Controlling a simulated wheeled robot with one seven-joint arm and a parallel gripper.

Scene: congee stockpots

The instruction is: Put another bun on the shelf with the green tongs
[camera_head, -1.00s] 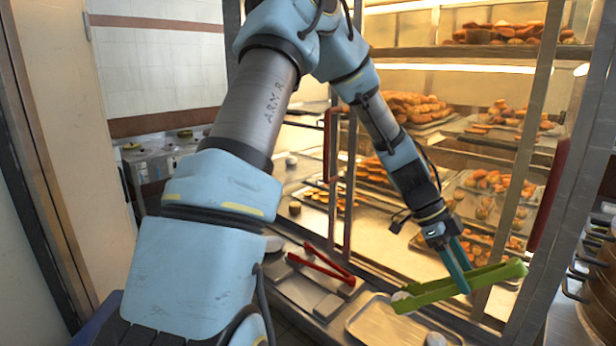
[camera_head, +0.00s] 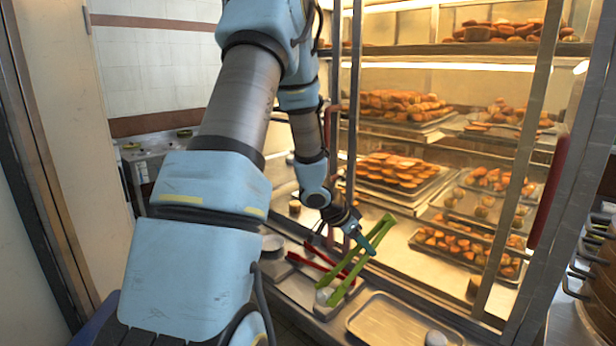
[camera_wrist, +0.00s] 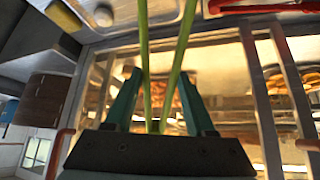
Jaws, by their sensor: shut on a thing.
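My gripper (camera_head: 366,243) is shut on the green tongs (camera_head: 352,272) in front of the open lit cabinet. The tongs slant down to the left, over the counter. In the wrist view the tongs (camera_wrist: 146,70) run between the fingers of my gripper (camera_wrist: 160,74), their two arms spread apart. A pale lump (camera_head: 322,296) shows by the low end of the tongs; I cannot tell if they grip it. A white bun (camera_head: 435,338) lies at the front edge of the metal tray (camera_head: 362,325). The cabinet's bottom shelf (camera_head: 400,250) has bare metal behind my gripper.
Red tongs (camera_head: 308,262) lie on the counter just left of the green ones. Trays of browned pastries (camera_head: 398,172) fill the racks above and to the right. Cabinet posts (camera_head: 520,150) and a red door handle (camera_head: 550,190) stand at the right.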

